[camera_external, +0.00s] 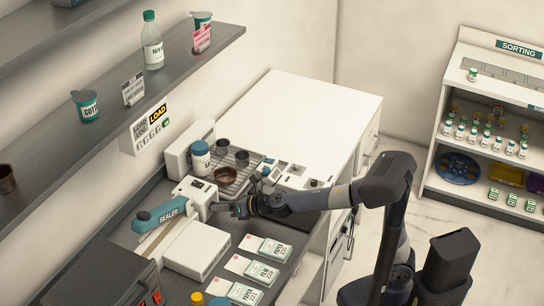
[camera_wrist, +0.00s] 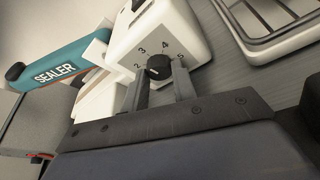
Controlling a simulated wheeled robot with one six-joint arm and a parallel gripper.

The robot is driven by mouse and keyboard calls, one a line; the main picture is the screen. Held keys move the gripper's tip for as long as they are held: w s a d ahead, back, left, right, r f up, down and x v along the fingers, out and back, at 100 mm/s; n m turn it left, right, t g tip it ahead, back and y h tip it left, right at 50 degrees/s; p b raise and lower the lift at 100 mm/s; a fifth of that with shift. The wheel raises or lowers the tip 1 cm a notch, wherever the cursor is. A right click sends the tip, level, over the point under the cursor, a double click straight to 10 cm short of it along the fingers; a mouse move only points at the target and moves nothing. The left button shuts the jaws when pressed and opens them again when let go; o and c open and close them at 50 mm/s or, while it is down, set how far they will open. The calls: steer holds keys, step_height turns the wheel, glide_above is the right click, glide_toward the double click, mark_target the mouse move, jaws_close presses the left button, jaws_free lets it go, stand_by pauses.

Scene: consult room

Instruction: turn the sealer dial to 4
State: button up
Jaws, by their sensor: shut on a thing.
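The sealer (camera_external: 203,193) stands on the counter in the external view, a white body with a teal arm (camera_external: 160,214) marked SEALER. In the wrist view its white body (camera_wrist: 185,25) carries a small black round dial (camera_wrist: 158,67), with the printed numbers 2, 3, 4 and 5 around it. My gripper (camera_wrist: 162,84) has one finger on each side of the dial and is shut on it. I cannot tell surely which number the dial's mark points to. In the external view my gripper (camera_external: 228,208) reaches the sealer's right side, and the dial is hidden there.
A wire rack (camera_external: 240,158) with dark cups and a brown bowl (camera_external: 225,175) stands behind the sealer. A white-and-blue bottle (camera_external: 200,158) is close by. Labelled packets (camera_external: 265,248) lie in front. A shelf (camera_external: 110,110) overhangs the counter at left.

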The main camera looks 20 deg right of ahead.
steer(key=shift+f+m+b, duration=0.1)
steer(key=shift+m+b, duration=0.2)
steer(key=shift+b, duration=0.2)
steer(key=o, duration=1)
step_height(320, 180, up, 10)
steer(key=p, duration=1)
